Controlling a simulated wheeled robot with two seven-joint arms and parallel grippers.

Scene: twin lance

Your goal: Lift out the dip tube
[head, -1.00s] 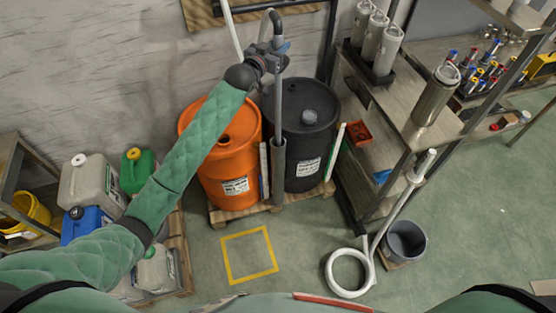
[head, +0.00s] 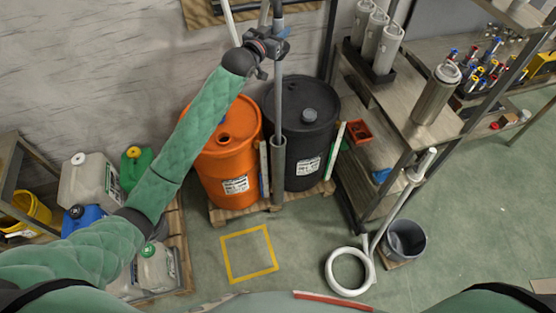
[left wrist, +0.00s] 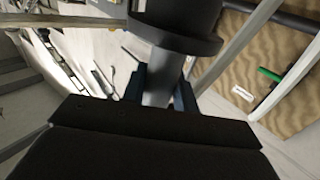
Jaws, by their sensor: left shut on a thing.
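The dip tube (head: 278,95) is a long grey pipe, upright in front of the gap between the orange drum (head: 228,165) and the black drum (head: 302,125). Its lower end is hidden in a grey sleeve (head: 279,170) at the front of the pallet. Its top runs out of the head view. My left gripper (head: 276,44) is shut around its upper part; the wrist view shows the grey pipe (left wrist: 160,90) between the fingers, under a black collar (left wrist: 178,30). My right gripper is not in view.
Jerrycans (head: 90,180) stand at left. The yellow floor square (head: 250,255) is empty.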

